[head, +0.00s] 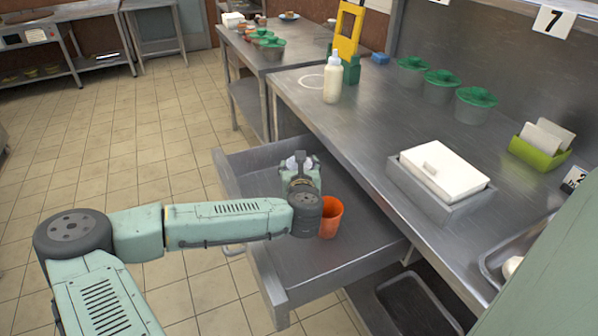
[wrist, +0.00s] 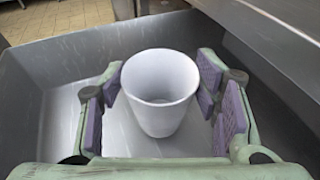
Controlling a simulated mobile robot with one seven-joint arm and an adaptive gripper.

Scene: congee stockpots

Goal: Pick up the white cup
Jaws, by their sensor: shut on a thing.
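The white cup (wrist: 160,95) stands upright, with its open rim facing up, between the purple-padded fingers of my gripper (wrist: 161,105) in the wrist view. My gripper is shut on it, one finger on each side. In the head view my gripper (head: 300,170) reaches down into the open metal drawer (head: 290,285), and the cup there is mostly hidden by the gripper. I cannot tell whether the cup's base touches the drawer floor.
An orange cup (head: 331,217) stands in the drawer close to my wrist. The steel counter (head: 345,130) borders the drawer on the right, holding a squeeze bottle (head: 332,80), green-lidded pots (head: 475,105) and a white-lidded box (head: 445,170). Tiled floor is open on the left.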

